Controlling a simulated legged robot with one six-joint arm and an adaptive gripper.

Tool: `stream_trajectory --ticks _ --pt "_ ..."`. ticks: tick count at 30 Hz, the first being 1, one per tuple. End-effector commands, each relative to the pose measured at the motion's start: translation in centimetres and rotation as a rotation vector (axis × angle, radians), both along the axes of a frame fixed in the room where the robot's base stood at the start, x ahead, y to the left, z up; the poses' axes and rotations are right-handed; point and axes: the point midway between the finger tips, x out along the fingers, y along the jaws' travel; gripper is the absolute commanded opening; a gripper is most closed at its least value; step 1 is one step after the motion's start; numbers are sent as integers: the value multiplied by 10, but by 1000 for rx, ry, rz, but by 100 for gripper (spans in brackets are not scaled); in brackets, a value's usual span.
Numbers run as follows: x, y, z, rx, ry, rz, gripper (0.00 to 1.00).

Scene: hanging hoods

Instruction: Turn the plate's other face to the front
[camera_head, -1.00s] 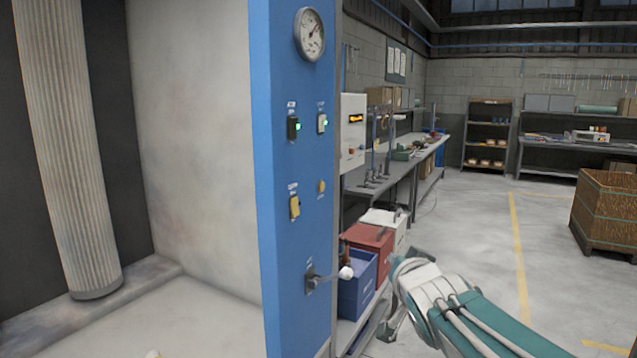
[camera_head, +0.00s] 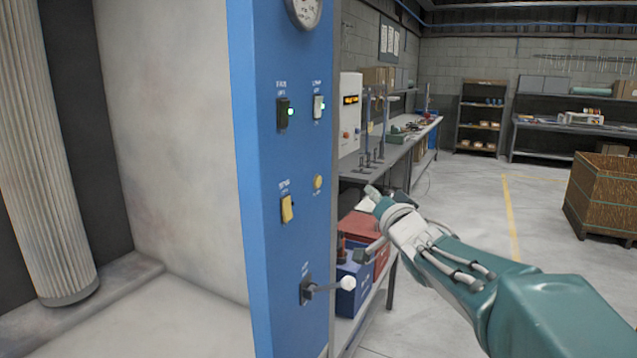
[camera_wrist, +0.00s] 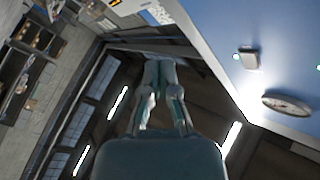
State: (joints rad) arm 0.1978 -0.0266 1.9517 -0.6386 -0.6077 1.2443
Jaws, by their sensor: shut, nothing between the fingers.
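I cannot make out a plate with two faces in either view. My gripper (camera_head: 383,215) is at the end of my green and white arm, in front of the workbench and to the right of the blue panel (camera_head: 282,180). It is raised above the lever on that panel and apart from it. In the wrist view my gripper (camera_wrist: 160,62) has its fingers close together, shut and empty. They point toward the dark roof beams.
The blue panel carries a gauge (camera_head: 304,10), switches, and a lever with a white knob (camera_head: 347,283). A pleated filter column (camera_head: 48,150) stands left. Red (camera_head: 366,235) and blue (camera_head: 352,288) boxes sit below the bench (camera_head: 400,145). Floor at right is open before a brown crate (camera_head: 603,197).

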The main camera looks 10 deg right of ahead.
Motion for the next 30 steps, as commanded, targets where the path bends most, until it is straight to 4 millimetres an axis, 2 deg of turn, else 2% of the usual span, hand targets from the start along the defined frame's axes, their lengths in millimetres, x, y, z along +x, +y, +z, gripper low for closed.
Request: stream_trajectory --ticks 5,21,30 --pt "7 11 0 1 0 3 0" --pt "46 63 -1 0 2 1 0" --pt "52 71 -1 0 1 0 0"
